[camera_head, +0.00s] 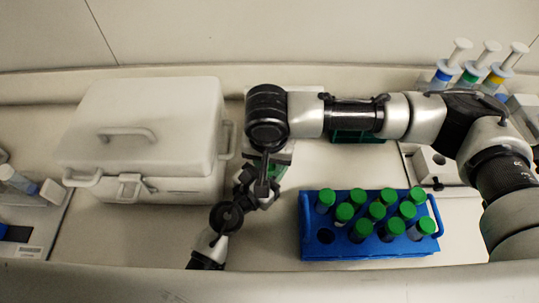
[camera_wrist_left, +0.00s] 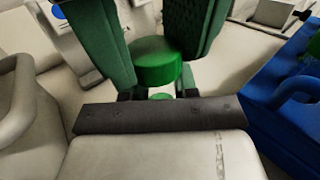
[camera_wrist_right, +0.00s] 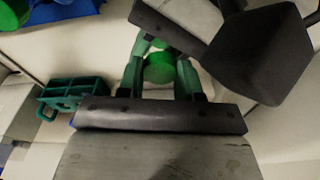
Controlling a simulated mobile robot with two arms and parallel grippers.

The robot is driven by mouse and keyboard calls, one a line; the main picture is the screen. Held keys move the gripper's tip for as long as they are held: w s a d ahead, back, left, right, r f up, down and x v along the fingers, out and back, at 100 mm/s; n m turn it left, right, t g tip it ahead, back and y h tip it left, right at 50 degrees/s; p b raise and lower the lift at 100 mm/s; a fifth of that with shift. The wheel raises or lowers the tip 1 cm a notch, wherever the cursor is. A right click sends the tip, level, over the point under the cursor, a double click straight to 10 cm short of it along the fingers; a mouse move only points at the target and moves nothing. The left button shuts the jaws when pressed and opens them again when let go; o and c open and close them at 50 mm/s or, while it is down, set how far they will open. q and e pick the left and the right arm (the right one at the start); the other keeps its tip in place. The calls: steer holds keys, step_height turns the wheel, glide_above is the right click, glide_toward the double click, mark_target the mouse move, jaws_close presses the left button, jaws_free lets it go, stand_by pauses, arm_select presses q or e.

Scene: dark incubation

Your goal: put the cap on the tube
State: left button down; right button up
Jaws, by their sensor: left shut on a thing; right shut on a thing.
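In the head view my right gripper (camera_head: 264,188) points down, just above and close to my left gripper (camera_head: 262,196). In the right wrist view a round green cap (camera_wrist_right: 158,68) sits between the green fingers of my right gripper (camera_wrist_right: 162,78), which is shut on it. In the left wrist view the green cap (camera_wrist_left: 156,64) shows between large green fingers reaching in from the top. My left gripper (camera_wrist_left: 157,92) is shut just below them. What it holds is mostly hidden, seemingly the tube; I cannot tell whether cap and tube touch.
A blue rack (camera_head: 368,249) with several green-capped tubes stands right of the grippers. A white lidded box (camera_head: 145,140) stands to the left. Syringe-like items (camera_head: 472,73) stand at the back right. A green holder (camera_wrist_right: 75,95) lies on the worktop.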

steer(key=shift+s+d+f, duration=0.1)
steer(key=shift+d+f, duration=0.05)
steer(key=shift+f, duration=0.55)
steer(key=shift+r, duration=0.1)
steer(key=shift+r, duration=0.35)
steer(key=shift+r, duration=0.4)
stand_by(0.6)
steer(key=shift+f, duration=0.95)
stand_by(1.0)
steer(key=shift+r, duration=0.45)
steer(key=shift+r, duration=0.55)
stand_by(0.7)
